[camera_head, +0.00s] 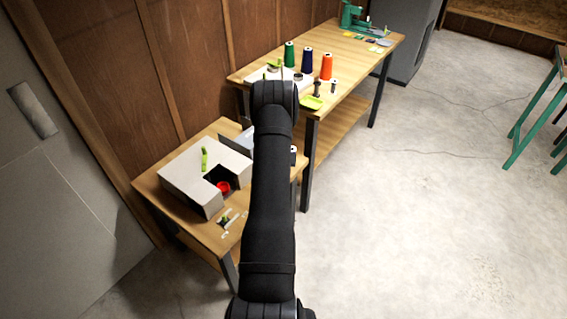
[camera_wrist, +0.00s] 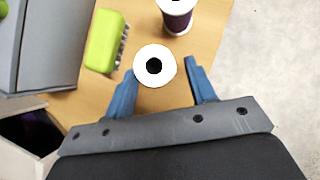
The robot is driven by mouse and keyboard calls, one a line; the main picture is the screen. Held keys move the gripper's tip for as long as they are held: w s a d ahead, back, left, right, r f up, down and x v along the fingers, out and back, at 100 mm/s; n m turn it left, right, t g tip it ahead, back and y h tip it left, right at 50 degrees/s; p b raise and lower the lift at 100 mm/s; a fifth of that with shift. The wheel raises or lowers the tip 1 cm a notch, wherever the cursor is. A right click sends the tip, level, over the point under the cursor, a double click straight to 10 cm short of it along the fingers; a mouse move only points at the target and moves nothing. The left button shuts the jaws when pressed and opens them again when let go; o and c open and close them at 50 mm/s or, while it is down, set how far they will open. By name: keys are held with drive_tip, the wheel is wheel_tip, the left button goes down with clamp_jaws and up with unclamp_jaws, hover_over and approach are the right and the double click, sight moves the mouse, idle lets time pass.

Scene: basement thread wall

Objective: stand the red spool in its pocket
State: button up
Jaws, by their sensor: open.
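In the wrist view my gripper (camera_wrist: 161,70) is open, its two blue fingers apart. A white round top with a dark hole (camera_wrist: 171,76), like a spool seen from above, lies between the fingertips, with no clear contact. Its side colour is hidden. In the head view a red round thing (camera_head: 223,187) shows inside the dark opening of a pale box (camera_head: 182,181) on the low table. I cannot tell whether it is the red spool or part of a pocket. My gripper is hidden behind my arm there.
A dark purple spool (camera_wrist: 176,18) stands just beyond the fingers on the wooden table (camera_wrist: 150,100). A green brush (camera_wrist: 105,42) lies to the left, near a grey panel (camera_wrist: 45,45). Green, blue and orange cones (camera_head: 326,66) stand on the farther bench.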

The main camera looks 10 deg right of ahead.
drive_tip(key=c, duration=0.7)
drive_tip(key=shift+r, duration=0.1)
drive_tip(key=shift+r, duration=2.4)
